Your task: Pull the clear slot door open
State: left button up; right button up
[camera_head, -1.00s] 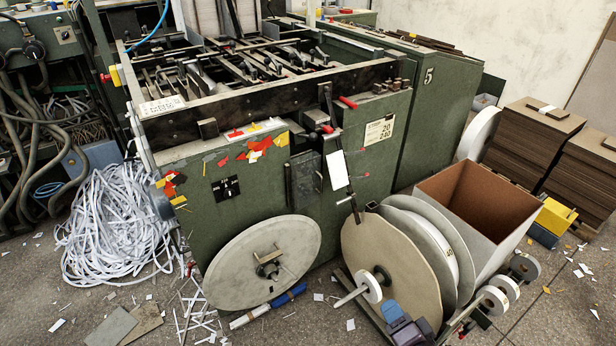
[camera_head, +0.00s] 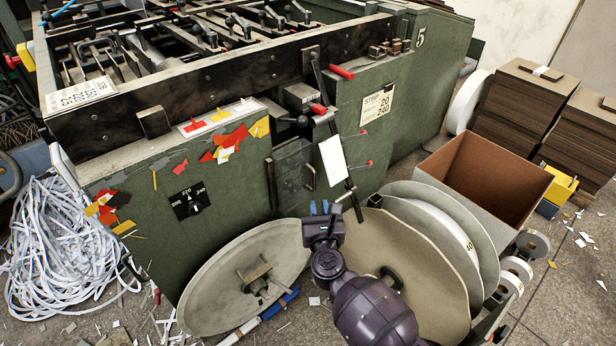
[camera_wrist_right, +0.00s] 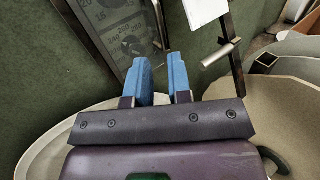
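The clear slot door (camera_head: 293,178) is a dark-tinted see-through panel on the green front of the machine, with a small handle (camera_head: 310,177) at its right side. It looks closed. In the right wrist view the door (camera_wrist_right: 122,28) fills the upper left, with dial numbers showing through it. My right gripper (camera_head: 319,207) is just below and right of the door, apart from the handle. Its two blue fingers (camera_wrist_right: 160,78) are open with nothing between them. My left gripper is not in view.
A black lever (camera_head: 338,135) with a white card (camera_head: 333,160) hangs right of the door. A grey disc (camera_head: 215,285) and a tan reel (camera_head: 435,275) stand below, close to my right arm. White strips (camera_head: 60,250) are heaped at left.

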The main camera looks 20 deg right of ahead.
aim_at(315, 182)
jog(key=b+x, duration=0.1)
jog(key=x, duration=0.9)
jog(key=shift+r, duration=0.1)
jog(key=shift+c, duration=0.2)
grip_shut()
